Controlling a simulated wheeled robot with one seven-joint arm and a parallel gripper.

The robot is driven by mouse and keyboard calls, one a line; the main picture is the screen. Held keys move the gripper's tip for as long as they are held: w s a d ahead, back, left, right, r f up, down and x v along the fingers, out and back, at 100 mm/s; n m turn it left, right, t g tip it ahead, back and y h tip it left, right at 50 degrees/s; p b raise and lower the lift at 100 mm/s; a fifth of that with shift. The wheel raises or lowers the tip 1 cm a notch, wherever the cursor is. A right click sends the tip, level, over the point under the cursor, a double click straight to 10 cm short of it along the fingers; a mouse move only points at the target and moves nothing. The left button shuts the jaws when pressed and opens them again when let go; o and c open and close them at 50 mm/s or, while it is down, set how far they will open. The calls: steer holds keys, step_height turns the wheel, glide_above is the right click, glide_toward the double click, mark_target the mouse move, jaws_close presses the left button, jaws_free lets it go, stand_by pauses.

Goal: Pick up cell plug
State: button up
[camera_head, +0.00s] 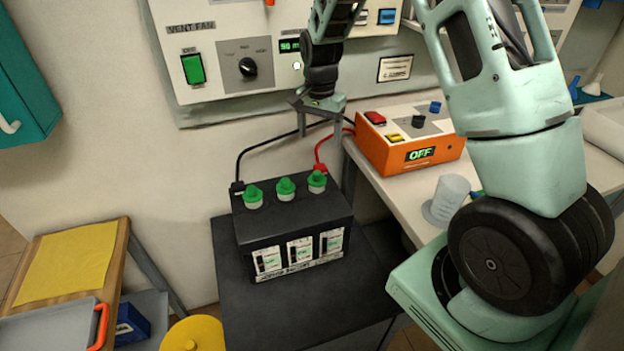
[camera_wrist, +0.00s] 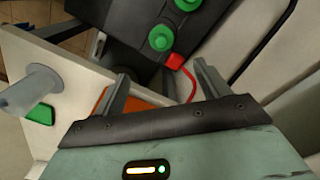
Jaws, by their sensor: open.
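Three green cell plugs stand upright on top of a black battery (camera_head: 290,228): the left plug (camera_head: 253,193), the middle plug (camera_head: 286,186) and the right plug (camera_head: 317,180). My gripper (camera_head: 319,136) is open and empty, with its fingers pointing down. In the head view it appears above and behind the battery's right end, apart from the plugs. In the wrist view, the right plug (camera_wrist: 161,38) shows beyond the open fingertips of my gripper (camera_wrist: 161,74). Another plug (camera_wrist: 187,4) is partly cut off at the top edge.
A red clip (camera_wrist: 174,61) and its cable sit near the right plug; a black cable (camera_head: 258,147) runs to the battery's left. An orange unit (camera_head: 410,140) reading OFF and a translucent cup (camera_head: 450,195) stand on the right bench. A wall panel (camera_head: 225,50) is behind.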

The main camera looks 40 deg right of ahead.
steer(key=p, duration=0.2)
glide_above(317, 172)
step_height(317, 172, down, 8)
steer(key=shift+s+d+f, duration=0.1)
steer(key=shift+s+d, duration=0.05)
steer(key=shift+f+p, duration=0.9)
steer(key=shift+f, duration=1.7)
steer(key=c, duration=1.1)
